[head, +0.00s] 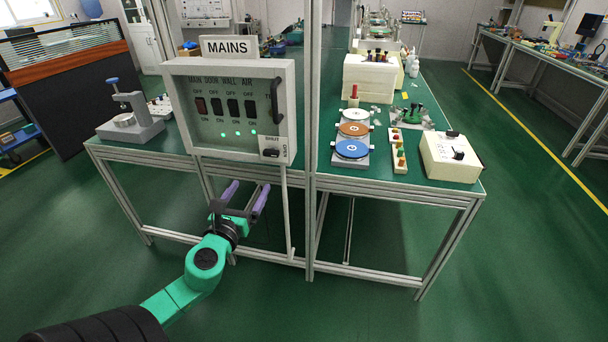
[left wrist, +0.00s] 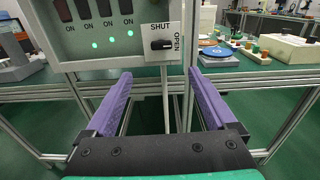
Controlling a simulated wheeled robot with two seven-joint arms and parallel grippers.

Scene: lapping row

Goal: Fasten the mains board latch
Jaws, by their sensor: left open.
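The mains board (head: 291,120) is a pale grey box with a clear front, under a MAINS sign (head: 228,47). Its latch (head: 271,153) is a small dark knob at the lower right corner, marked SHUT above and OPEN along the right. In the left wrist view the latch (left wrist: 161,44) lies level, in line with the OPEN side. My left gripper (head: 249,187) has purple fingers, open and empty, below and in front of the board. In the left wrist view the latch shows above and beyond the gap between the fingertips (left wrist: 160,78). My right gripper is out of view.
A dark handle (head: 277,101) stands out on the board's right side. Several switches and green lamps (head: 238,133) show behind the front. A metal post (head: 314,120) rises right of the board. Lapping discs (head: 352,149) and a cream box (head: 450,158) stand on the bench.

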